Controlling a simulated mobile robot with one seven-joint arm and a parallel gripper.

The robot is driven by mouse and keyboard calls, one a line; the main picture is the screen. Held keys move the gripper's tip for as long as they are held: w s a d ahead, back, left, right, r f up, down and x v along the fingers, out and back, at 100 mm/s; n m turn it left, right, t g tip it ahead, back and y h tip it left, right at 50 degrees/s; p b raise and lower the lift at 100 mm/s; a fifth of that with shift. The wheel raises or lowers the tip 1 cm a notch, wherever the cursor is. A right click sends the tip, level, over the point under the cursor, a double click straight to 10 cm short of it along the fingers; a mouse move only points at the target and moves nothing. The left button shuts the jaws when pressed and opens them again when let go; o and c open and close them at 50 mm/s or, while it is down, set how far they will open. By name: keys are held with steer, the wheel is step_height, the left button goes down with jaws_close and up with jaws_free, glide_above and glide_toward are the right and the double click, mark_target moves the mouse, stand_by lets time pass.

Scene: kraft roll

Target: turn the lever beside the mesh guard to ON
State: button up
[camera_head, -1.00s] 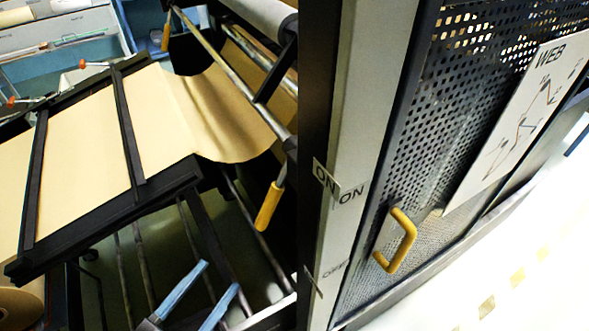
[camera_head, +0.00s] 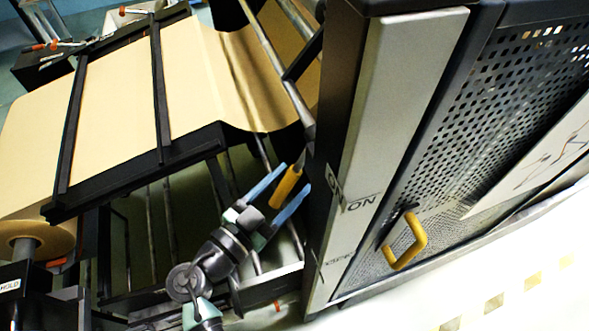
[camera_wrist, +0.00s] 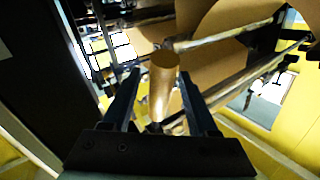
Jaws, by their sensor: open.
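The lever's yellow grip (camera_head: 287,187) hangs tilted in the head view, just left of the grey post (camera_head: 400,110) beside the mesh guard (camera_head: 500,110). Black ON lettering (camera_head: 361,203) is on the post, to the right of the grip. My gripper (camera_head: 294,177) reaches up from below with its blue fingers open, one on each side of the grip. In the wrist view the yellow-brown grip (camera_wrist: 163,88) stands between the open fingers, with a gap visible on both sides. The lever's pivot is not clear.
A yellow door handle (camera_head: 405,241) sticks out from the mesh guard on the right. A sloped black frame with kraft paper (camera_head: 120,90) lies at the left. Metal rods (camera_head: 280,60) run above the grip. A paper roll (camera_head: 38,238) is at lower left.

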steer(key=shift+x, duration=1.1)
jaws_close()
stand_by(0.7)
